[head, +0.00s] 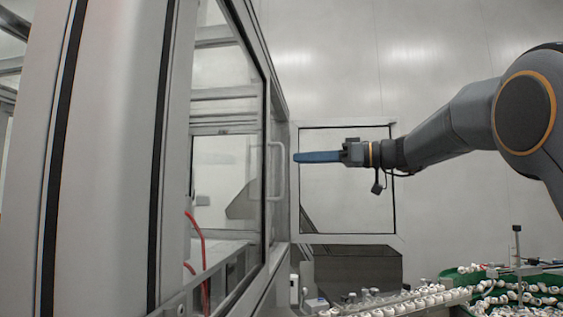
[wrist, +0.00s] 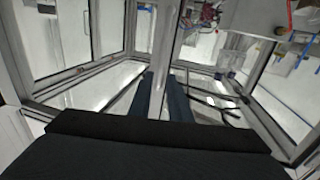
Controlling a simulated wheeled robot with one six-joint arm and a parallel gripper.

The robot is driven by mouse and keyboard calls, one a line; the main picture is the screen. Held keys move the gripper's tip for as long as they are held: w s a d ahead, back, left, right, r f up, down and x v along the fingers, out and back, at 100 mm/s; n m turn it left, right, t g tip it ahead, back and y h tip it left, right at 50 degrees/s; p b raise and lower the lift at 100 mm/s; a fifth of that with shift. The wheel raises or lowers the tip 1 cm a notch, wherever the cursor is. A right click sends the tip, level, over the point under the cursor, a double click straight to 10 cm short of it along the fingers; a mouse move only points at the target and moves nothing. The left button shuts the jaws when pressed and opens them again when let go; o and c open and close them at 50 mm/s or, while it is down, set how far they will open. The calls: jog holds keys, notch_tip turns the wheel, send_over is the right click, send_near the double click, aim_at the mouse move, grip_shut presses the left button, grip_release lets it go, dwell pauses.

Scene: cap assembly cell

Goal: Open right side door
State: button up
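The right side door (head: 228,130) is a framed clear panel on the grey cell in the head view, and it looks closed. A white upright bar handle (head: 282,172) stands out near its right edge. My gripper (head: 296,157), with blue fingers, points left at the handle's upper part, with a small gap seen between fingertips and handle. In the wrist view, my gripper (wrist: 161,88) has its two dark blue fingers apart. A pale upright bar (wrist: 165,55) shows between them. I cannot tell whether it is the handle or a frame post, and no contact is clear.
A feeder track with several white caps (head: 420,300) and a green bowl of caps (head: 520,290) lie at lower right. Red hoses (head: 202,250) show inside the cell. The space right of the door is open above the caps.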

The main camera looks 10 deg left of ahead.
jog(key=a+p, duration=0.1)
jog(key=a, duration=0.1)
jog(key=a+p, duration=0.1)
jog(key=a, duration=0.1)
jog(key=w+a+p, duration=0.1)
jog(key=a, duration=0.2)
jog(key=shift+f, duration=0.1)
grip_shut()
